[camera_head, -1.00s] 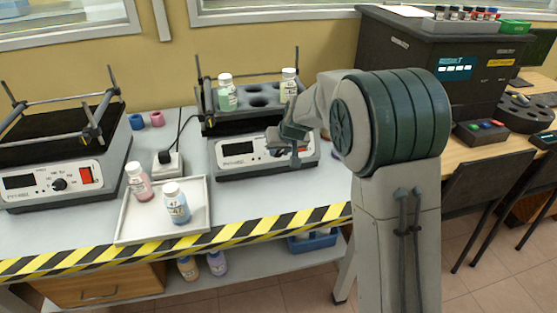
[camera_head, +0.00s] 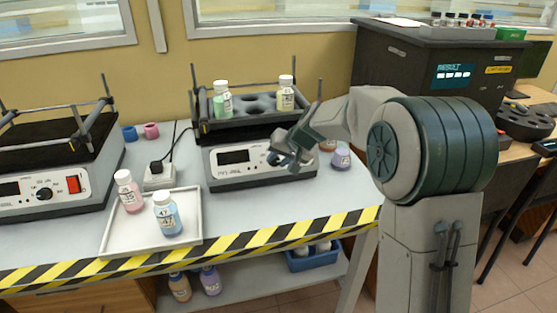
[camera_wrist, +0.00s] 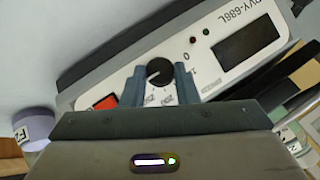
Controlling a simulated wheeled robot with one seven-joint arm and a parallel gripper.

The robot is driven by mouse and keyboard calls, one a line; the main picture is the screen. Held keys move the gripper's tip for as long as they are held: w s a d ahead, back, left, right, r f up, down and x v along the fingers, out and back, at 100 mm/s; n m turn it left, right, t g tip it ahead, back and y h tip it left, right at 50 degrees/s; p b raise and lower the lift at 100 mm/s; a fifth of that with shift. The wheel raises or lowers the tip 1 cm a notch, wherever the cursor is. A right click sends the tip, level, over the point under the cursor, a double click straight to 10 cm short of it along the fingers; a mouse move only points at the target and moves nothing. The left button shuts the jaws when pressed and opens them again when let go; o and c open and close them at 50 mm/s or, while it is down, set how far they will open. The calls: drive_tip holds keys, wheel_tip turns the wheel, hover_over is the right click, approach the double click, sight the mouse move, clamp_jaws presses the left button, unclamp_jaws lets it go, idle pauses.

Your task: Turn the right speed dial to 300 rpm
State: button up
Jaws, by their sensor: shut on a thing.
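The right shaker has a pale front panel (camera_head: 222,176) with a dark display (camera_head: 233,157). In the wrist view its black speed dial (camera_wrist: 160,71) sits between the two fingers of my gripper (camera_wrist: 160,84), which is shut on it. Small printed marks lie around the dial; I cannot read the pointer's setting for sure. A red switch (camera_wrist: 106,102) is left of the dial and the display (camera_wrist: 247,41) is to the right. In the head view my gripper (camera_head: 279,157) covers the dial.
Bottles of green (camera_head: 222,100) and yellow (camera_head: 286,93) stand in the right shaker's rack. A white tray (camera_head: 130,238) with two bottles lies in front at left. A second shaker (camera_head: 20,200) is at far left.

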drive_tip(key=shift+s+f, duration=0.1)
drive_tip(key=shift+f, duration=0.1)
drive_tip(key=o, duration=1)
drive_tip(key=shift+a, duration=0.1)
drive_tip(key=shift+r, duration=0.1)
drive_tip(key=shift+s+d+r, duration=0.1)
drive_tip(key=shift+d+r, duration=0.2)
drive_tip(key=shift+r, duration=0.2)
drive_tip(key=p+v, duration=0.1)
drive_tip(key=v, duration=1.1)
drive_tip(key=shift+s+d+r+p, duration=0.2)
drive_tip(key=shift+s+p, duration=0.1)
drive_tip(key=shift+p, duration=0.05)
drive_tip(key=s+d+r+g+h+p, duration=0.1)
drive_tip(key=s+d+r+p, duration=0.1)
drive_tip(key=s+p, duration=0.3)
drive_tip(key=s+d+r+h+p, duration=0.2)
drive_tip(key=s+d+p, duration=0.3)
drive_tip(key=s, duration=0.8)
drive_tip(key=s+d+r+g+h+p, duration=0.1)
drive_tip(key=s+d+r+h+p, duration=0.1)
drive_tip(key=s+d+r+p, duration=0.2)
drive_tip(key=s+p, duration=0.3)
drive_tip(key=s, duration=0.3)
drive_tip(key=shift+g, duration=0.3)
